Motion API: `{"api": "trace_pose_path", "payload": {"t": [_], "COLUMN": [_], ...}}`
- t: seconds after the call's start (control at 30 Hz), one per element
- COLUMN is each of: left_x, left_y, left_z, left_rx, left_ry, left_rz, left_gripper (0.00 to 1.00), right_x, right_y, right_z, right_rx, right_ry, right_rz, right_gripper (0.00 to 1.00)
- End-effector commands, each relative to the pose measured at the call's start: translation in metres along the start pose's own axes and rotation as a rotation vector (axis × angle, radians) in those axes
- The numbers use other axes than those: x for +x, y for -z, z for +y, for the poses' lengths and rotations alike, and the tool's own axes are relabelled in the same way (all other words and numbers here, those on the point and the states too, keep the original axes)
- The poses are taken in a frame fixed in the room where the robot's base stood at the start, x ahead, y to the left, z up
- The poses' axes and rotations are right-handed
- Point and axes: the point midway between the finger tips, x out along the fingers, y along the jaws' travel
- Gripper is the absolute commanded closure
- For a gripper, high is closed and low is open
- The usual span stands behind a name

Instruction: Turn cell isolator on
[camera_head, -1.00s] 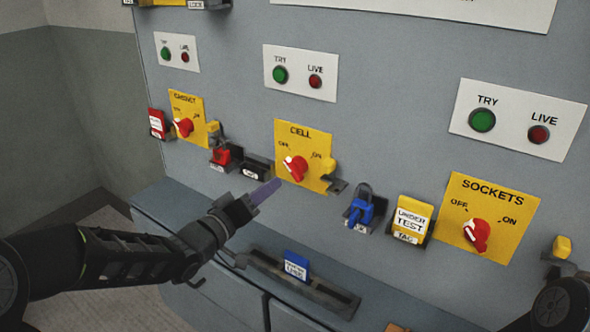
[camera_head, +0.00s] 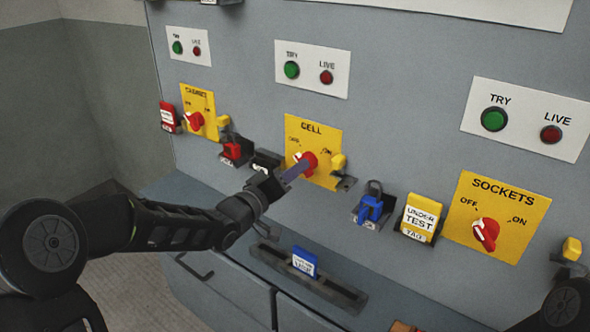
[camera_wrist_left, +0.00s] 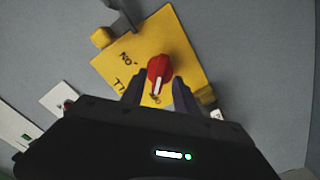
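The cell isolator is a red rotary knob (camera_head: 309,160) on a yellow plate (camera_head: 326,135) marked CELL, OFF and ON. The knob's white mark points toward the OFF side. My left gripper (camera_head: 292,172) is at the knob's lower left in the head view and hides part of it. In the left wrist view the red knob (camera_wrist_left: 160,70) shows just beyond and between the two dark fingertips (camera_wrist_left: 158,85), which are spread apart. The fingers are open, with one on each side of the knob; I cannot tell whether they touch it. My right gripper is not in view.
A blue padlock (camera_head: 371,206), an under-test tag (camera_head: 420,217) and the SOCKETS isolator (camera_head: 485,234) are to the right. A red padlock (camera_head: 234,150) is to the left. A blue tag (camera_head: 304,262) stands in a lower tray.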

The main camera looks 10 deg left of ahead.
Motion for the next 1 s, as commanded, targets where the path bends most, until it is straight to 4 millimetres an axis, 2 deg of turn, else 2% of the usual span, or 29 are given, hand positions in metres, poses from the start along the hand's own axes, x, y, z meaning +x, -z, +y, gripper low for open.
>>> {"api": "trace_pose_path", "payload": {"t": [0.1, 0.33, 0.8, 1.0], "left_x": [0.0061, 0.0064, 0.0061, 0.0061], "left_y": [-0.0005, -0.0002, 0.0, 0.0], "left_z": [0.0007, 0.0005, 0.0003, 0.0003], "left_rx": [0.0, 0.0, 0.0, 0.0], "left_ry": [-0.001, -0.001, -0.001, -0.001], "left_rz": [-0.001, 0.0, 0.0, 0.0], "left_gripper": [0.64, 0.64, 1.0, 1.0], "right_x": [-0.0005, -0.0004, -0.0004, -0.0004], "right_y": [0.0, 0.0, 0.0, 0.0], "right_z": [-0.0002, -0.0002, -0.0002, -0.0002], "right_rx": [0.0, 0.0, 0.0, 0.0], "right_ry": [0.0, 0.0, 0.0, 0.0], "right_rz": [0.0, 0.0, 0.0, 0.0], "right_gripper": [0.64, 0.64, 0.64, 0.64]}}
